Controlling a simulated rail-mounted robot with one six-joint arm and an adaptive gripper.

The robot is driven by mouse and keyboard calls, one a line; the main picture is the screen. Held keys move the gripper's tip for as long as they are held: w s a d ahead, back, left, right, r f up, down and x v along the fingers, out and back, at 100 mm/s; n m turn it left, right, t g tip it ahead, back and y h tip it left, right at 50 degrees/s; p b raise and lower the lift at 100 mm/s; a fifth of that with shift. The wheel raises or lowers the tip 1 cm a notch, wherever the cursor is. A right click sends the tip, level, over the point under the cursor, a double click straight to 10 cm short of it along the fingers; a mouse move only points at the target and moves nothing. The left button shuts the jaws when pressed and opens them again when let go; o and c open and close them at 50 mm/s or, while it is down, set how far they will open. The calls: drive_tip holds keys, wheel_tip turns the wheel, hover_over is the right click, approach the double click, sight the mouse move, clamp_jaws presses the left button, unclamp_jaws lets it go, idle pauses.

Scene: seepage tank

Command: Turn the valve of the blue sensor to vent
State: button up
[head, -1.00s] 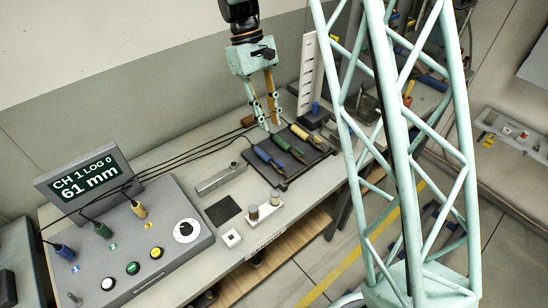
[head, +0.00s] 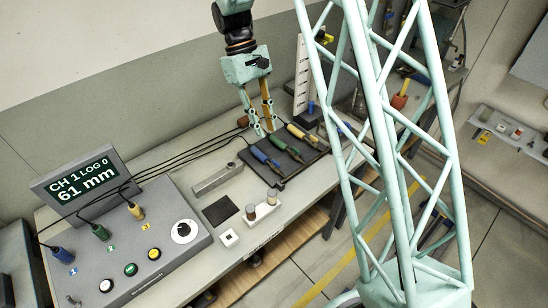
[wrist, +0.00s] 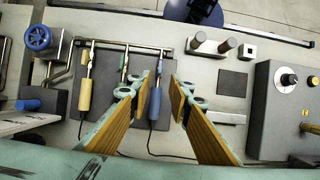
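The blue sensor (head: 260,155) lies on a dark tray (head: 287,175), beside a green sensor (head: 282,146) and a yellow sensor (head: 297,133). In the wrist view the blue sensor (wrist: 154,104) shows between my fingers, with its thin metal fitting beyond the blue body.
A control box (head: 150,245) with knob, buttons and plugs stands at left. Its screen (head: 85,182) reads "CH 1 LOG 0, 61 mm". A metal block (head: 217,178), dark pad (head: 221,210) and two capped cylinders (head: 260,206) lie nearby. A white scale (head: 302,75) stands behind.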

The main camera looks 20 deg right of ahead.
sight(275, 162)
drive_tip(key=b+x, duration=0.1)
drive_tip(key=x, duration=1.1)
drive_tip(key=shift+s+f, duration=0.1)
drive_tip(key=shift+s, duration=0.05)
drive_tip(key=shift+c, duration=0.8)
clamp_jaws()
